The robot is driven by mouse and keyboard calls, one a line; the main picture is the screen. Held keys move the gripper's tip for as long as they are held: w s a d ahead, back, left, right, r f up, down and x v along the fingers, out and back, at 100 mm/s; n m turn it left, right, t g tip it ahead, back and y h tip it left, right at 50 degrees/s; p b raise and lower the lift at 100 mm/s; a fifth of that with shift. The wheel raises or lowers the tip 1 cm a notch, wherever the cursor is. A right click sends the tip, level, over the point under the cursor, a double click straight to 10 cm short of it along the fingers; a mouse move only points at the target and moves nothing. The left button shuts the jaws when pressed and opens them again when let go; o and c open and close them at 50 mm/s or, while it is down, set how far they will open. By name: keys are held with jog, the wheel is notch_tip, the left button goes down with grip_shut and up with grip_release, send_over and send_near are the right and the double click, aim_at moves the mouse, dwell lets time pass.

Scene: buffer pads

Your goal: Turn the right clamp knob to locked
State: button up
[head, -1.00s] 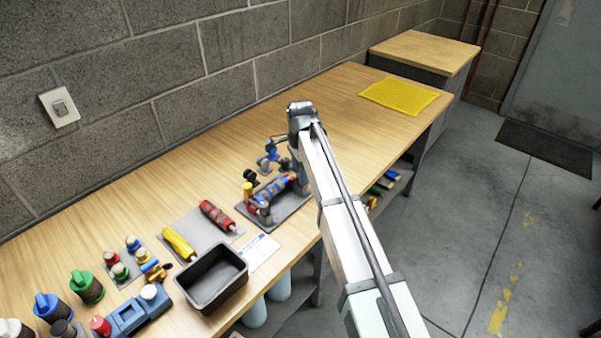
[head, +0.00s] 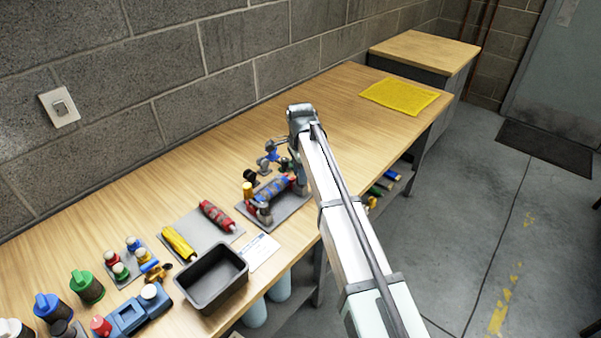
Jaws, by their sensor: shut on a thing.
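The clamp fixture stands on a grey base plate (head: 262,223) near the front of the bench, left of my arm. A blue roller with reddish patches (head: 268,190) lies across it. The left clamp has a yellow knob (head: 248,188) on top. At the fixture's right end is the right clamp knob (head: 293,182), small and reddish, partly covered. My gripper (head: 296,174) comes down at this right end, shut on the right clamp knob. My arm hides much of the gripper, and the knob's turn angle is too small to read.
Left of the fixture, a grey pad (head: 205,237) bears a red roller (head: 216,216) and a yellow roller (head: 178,243). A black bin (head: 212,278) and a white card (head: 262,252) lie in front. A yellow mat (head: 400,96) lies on the far right; the bench between is clear.

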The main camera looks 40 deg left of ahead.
jog(key=shift+n, duration=0.4)
jog(key=n, duration=0.2)
jog(key=shift+n, duration=2.2)
jog(key=o, duration=1.1)
jog(key=shift+c, duration=0.2)
notch_tip(320, 180, up, 14)
